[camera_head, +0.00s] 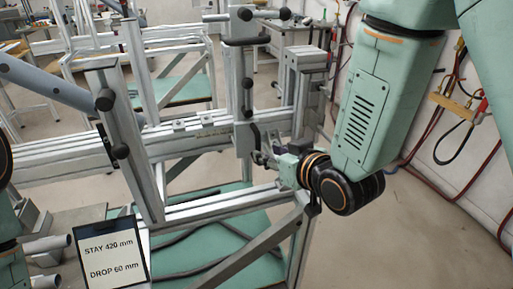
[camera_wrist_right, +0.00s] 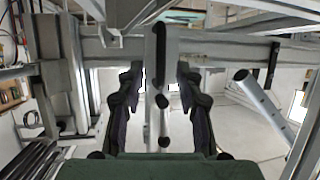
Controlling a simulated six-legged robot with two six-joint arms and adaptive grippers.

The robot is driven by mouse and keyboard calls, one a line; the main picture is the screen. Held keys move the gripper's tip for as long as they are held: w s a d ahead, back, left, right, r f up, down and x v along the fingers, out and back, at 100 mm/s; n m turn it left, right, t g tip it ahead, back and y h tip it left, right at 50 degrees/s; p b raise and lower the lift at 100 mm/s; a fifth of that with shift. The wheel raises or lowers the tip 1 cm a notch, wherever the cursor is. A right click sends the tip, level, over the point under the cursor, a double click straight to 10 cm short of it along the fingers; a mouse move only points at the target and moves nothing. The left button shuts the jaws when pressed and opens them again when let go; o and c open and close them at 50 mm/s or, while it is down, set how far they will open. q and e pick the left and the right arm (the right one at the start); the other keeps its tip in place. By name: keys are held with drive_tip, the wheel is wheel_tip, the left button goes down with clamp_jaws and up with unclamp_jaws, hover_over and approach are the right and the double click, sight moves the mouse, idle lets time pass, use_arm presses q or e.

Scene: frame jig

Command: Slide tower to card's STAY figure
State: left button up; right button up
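The card (camera_head: 110,254) at lower left reads STAY 420 mm and DROP 60 mm. A grey upright tower (camera_head: 240,82) with black knobs stands at the horizontal aluminium rail (camera_head: 180,142), near the middle of the head view. My right gripper (camera_head: 264,157) is low at its right side. In the right wrist view, the gripper's two dark fingers (camera_wrist_right: 160,72) are apart, one on each side of a grey upright (camera_wrist_right: 157,45) with a black handle. Gaps show beside it, so no grip is visible. My left gripper is out of view. Any scale on the rail is unreadable.
A second, tilted-looking post (camera_head: 127,150) with black knobs stands left of the tower. A blue-grey tube (camera_head: 48,84) comes in toward it. A grey block-like upright (camera_head: 303,85) stands close right of the tower. Open floor (camera_head: 400,235) lies to the right.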

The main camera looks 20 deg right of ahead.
drive_tip(key=x, duration=0.6)
drive_tip(key=shift+f, duration=0.1)
drive_tip(key=shift+s+a, duration=0.15)
drive_tip(key=shift+w, duration=0.25)
drive_tip(key=c, duration=0.4)
drive_tip(key=shift+s, duration=0.1)
clamp_jaws()
